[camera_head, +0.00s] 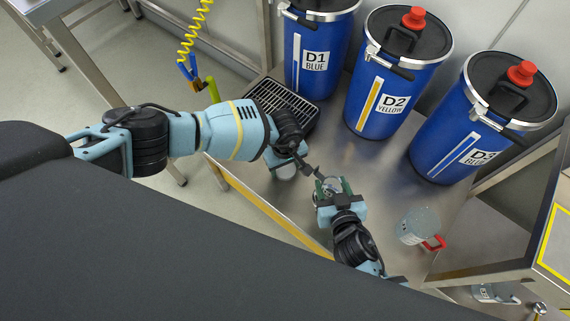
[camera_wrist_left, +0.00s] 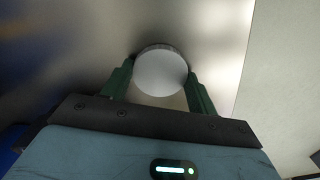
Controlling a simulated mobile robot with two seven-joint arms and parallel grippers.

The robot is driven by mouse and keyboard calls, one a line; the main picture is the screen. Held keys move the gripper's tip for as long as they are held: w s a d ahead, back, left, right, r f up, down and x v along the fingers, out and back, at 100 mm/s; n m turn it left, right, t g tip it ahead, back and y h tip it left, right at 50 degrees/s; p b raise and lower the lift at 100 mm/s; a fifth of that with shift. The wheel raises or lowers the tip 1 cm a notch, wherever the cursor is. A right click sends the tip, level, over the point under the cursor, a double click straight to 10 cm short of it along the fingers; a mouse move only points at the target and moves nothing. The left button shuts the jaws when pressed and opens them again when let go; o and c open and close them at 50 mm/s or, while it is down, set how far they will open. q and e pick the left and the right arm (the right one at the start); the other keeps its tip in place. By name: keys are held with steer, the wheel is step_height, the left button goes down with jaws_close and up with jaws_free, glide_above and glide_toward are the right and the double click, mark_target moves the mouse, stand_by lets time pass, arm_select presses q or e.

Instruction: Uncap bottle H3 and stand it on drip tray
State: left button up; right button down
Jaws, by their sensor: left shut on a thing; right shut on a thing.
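My left gripper (camera_head: 303,165) comes in over the steel table. In the left wrist view its green fingers (camera_wrist_left: 160,90) are shut on a pale round-topped thing (camera_wrist_left: 160,73). A greyish round thing (camera_head: 285,172) shows beneath this gripper in the head view. My right gripper (camera_head: 333,187) is close to its right, with green fingers shut on a small grey round thing (camera_head: 331,184), mostly hidden. I cannot tell which held thing is bottle H3 or its cap, as no H3 label is readable. The black slatted drip tray (camera_head: 283,103) lies behind the left gripper; its visible grid looks empty.
Blue drums D1 (camera_head: 314,60), D2 (camera_head: 380,105) and D3 (camera_head: 462,145) stand along the back. A grey container with a red handle (camera_head: 419,226) is on the table at right. A yellow coiled hose (camera_head: 191,40) hangs at left. Bare table lies between the grippers and drums.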

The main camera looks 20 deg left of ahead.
arm_select(q)
steer(key=shift+f, duration=0.1)
steer(key=o, duration=1.1)
step_height(320, 180, up, 12)
steer(key=shift+r, duration=0.15)
steer(key=shift+r, duration=0.15)
arm_select(e)
steer(key=shift+r, duration=0.15)
arm_select(q)
step_height(320, 180, up, 4)
steer(key=p, duration=0.3)
glide_above(285, 168)
steer(key=shift+w, duration=0.35)
arm_select(e)
steer(key=shift+r, duration=1.4)
